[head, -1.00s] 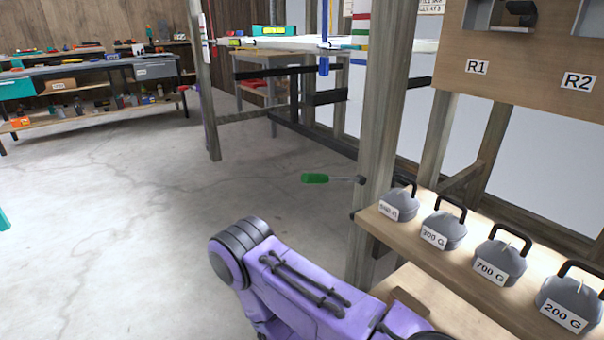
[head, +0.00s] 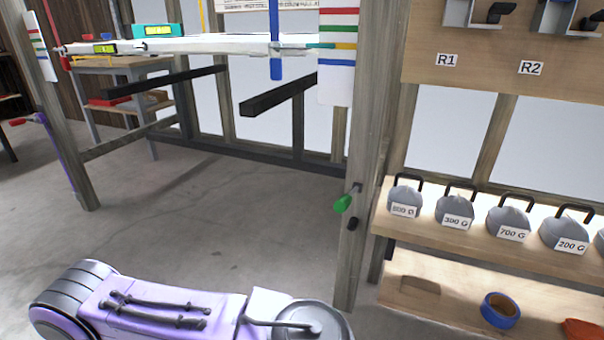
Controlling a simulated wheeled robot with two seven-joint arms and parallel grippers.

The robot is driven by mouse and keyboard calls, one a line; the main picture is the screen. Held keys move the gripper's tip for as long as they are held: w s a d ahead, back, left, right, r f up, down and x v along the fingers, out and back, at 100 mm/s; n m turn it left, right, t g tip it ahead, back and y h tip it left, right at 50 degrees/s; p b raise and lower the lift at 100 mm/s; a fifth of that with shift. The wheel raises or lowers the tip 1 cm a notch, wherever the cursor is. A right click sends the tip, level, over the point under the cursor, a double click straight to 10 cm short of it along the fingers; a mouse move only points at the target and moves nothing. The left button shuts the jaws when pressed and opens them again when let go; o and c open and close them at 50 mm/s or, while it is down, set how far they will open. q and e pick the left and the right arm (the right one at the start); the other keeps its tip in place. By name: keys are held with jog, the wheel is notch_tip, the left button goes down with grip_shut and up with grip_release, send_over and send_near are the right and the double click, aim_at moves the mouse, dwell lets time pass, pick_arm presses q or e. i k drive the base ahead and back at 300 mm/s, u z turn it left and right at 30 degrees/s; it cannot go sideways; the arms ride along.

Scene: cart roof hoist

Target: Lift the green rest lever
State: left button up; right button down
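The green rest lever (head: 343,204) sticks out from the right wooden post (head: 362,150) in the head view, at about mid-height of the picture. Its green handle points toward me and slightly left, and its dark pivot is on the post. A purple arm link of mine lies across the lower left of the view, below and left of the lever and apart from it. Neither of my grippers shows, so I cannot see what they hold.
Labelled grey weights (head: 456,208) stand on a wooden shelf (head: 480,235) right of the post. A blue tape roll (head: 500,310) lies on the lower shelf. A white roof panel (head: 200,45) hangs between the posts at the back. A red-handled lever (head: 22,121) is at the left. The floor between is clear.

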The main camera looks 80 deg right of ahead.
aim_at(341, 205)
jog(key=z, duration=2.2)
